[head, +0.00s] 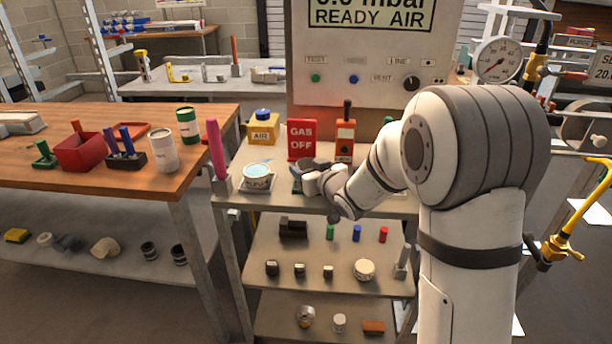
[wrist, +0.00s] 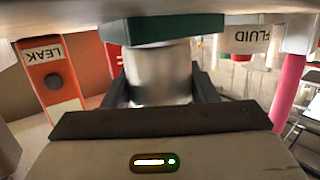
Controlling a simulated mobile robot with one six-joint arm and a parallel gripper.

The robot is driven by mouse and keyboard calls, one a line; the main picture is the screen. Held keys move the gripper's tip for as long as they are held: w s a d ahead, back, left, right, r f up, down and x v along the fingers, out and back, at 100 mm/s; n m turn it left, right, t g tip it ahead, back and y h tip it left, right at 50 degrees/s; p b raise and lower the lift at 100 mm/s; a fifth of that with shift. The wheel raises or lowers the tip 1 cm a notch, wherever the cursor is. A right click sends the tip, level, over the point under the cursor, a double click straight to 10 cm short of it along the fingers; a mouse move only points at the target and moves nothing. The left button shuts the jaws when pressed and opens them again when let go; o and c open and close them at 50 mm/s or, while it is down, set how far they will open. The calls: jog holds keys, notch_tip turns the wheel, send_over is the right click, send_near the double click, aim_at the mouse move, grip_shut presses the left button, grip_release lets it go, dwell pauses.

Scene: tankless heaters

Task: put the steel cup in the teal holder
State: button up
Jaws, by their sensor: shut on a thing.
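The steel cup (wrist: 158,72) is a shiny grey cylinder in the wrist view, which looks upside down. My gripper (wrist: 160,86) is shut on it, with a dark finger on each side. The teal holder (wrist: 165,27) meets the cup's lower end, at the top of this view. I cannot tell how deep the cup sits in it. In the head view my gripper (head: 307,178) is low over the bench top, right of the white fluid pot (head: 257,176). The cup and teal holder are not clearly visible there.
A pink rod (head: 217,150) stands at the bench's left edge. Behind my gripper are the red GAS OFF sign (head: 301,139), the orange leak tester (head: 345,138) and the yellow AIR box (head: 263,129). A wooden table (head: 80,180) is at the left.

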jog(key=shift+f, duration=0.75)
jog(key=shift+f, duration=0.15)
jog(key=o, duration=1.1)
jog(key=shift+c, duration=0.2)
